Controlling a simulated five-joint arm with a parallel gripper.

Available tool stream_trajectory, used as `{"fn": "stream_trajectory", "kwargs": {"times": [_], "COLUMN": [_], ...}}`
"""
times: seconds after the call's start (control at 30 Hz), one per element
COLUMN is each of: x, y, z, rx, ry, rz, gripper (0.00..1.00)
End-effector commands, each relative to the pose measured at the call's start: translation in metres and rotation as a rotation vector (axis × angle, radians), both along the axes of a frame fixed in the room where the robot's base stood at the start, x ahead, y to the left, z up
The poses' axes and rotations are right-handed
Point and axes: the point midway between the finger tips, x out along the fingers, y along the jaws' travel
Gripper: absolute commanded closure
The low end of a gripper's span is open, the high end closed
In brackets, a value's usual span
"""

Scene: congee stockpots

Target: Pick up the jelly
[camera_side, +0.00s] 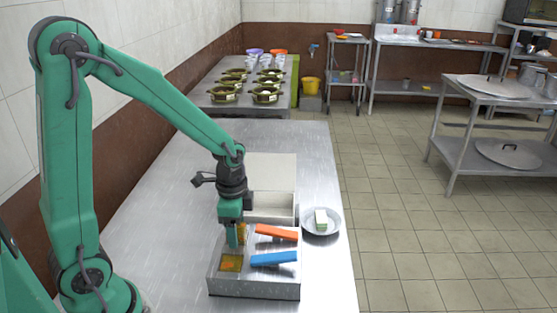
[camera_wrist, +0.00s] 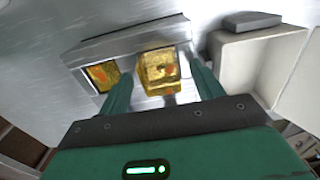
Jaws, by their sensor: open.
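A translucent amber jelly block (camera_wrist: 160,70) with orange bits inside lies between the two fingers of my gripper (camera_wrist: 162,88) in the wrist view. The fingers stand apart on either side of it, and I cannot tell whether either touches it. In the side view my gripper (camera_side: 234,240) points down at the metal tray (camera_side: 255,288) and partly hides this jelly (camera_side: 242,230). A second amber jelly piece (camera_side: 231,263) lies in a square recess nearer the tray's front; it also shows in the wrist view (camera_wrist: 102,73).
An orange bar (camera_side: 276,233) and a blue bar (camera_side: 274,259) lie on the tray's right. A pale open box (camera_side: 270,207) stands behind it. A bowl (camera_side: 334,226) holding a white-green block (camera_side: 321,217) stands right. The left table (camera_side: 160,240) is clear.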

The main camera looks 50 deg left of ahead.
Motion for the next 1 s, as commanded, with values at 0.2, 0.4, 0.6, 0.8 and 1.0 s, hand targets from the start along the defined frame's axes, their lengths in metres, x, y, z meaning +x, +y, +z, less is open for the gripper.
{"fn": "stream_trajectory", "kwargs": {"times": [0.2,0.4,0.6,0.8,1.0], "x": [-0.0001,-0.0001,-0.0001,-0.0001,0.0], "y": [0.0,0.0,-0.0001,0.0,0.0], "z": [-0.0015,-0.0014,-0.0013,-0.0013,-0.0011], "rx": [0.0,0.0,0.0,0.0,0.0], "ry": [0.0,0.0,0.0,0.0,0.0], "rz": [0.0,0.0,0.0,0.0,0.0], "gripper": [0.34,0.34,0.5,0.83,0.83]}}
